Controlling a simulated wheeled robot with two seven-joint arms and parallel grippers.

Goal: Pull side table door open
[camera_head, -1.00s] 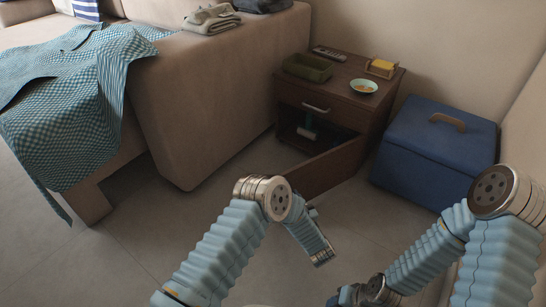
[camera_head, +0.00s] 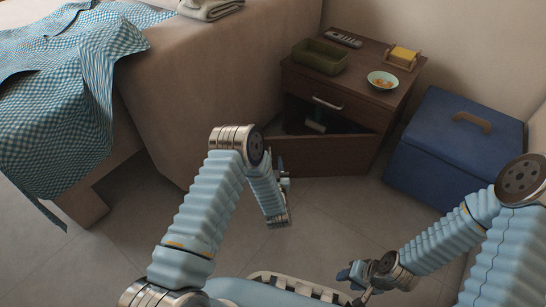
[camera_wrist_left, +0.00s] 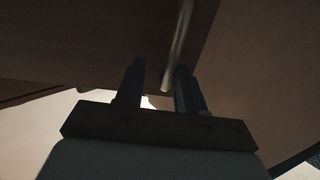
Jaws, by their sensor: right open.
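The side table (camera_head: 350,75) is dark brown and stands in the back right corner. Its lower door (camera_head: 330,157) stands swung outward, and its dark inside shows in part. My left gripper (camera_head: 283,178) is low by the door's left end and mostly hidden by my arm. In the left wrist view its two fingers (camera_wrist_left: 160,88) are apart, just below a brown panel. A thin metal handle (camera_wrist_left: 180,45) on that panel reaches down between them, closer to the right finger; contact is unclear. My right gripper (camera_head: 353,276) is open and empty above the floor.
A tray (camera_head: 319,56), remote (camera_head: 343,39), yellow-topped holder (camera_head: 403,57) and bowl (camera_head: 382,80) are on the table. A blue box (camera_head: 450,145) stands close at its right. The sofa (camera_head: 235,85) is at the left. Floor in front is clear.

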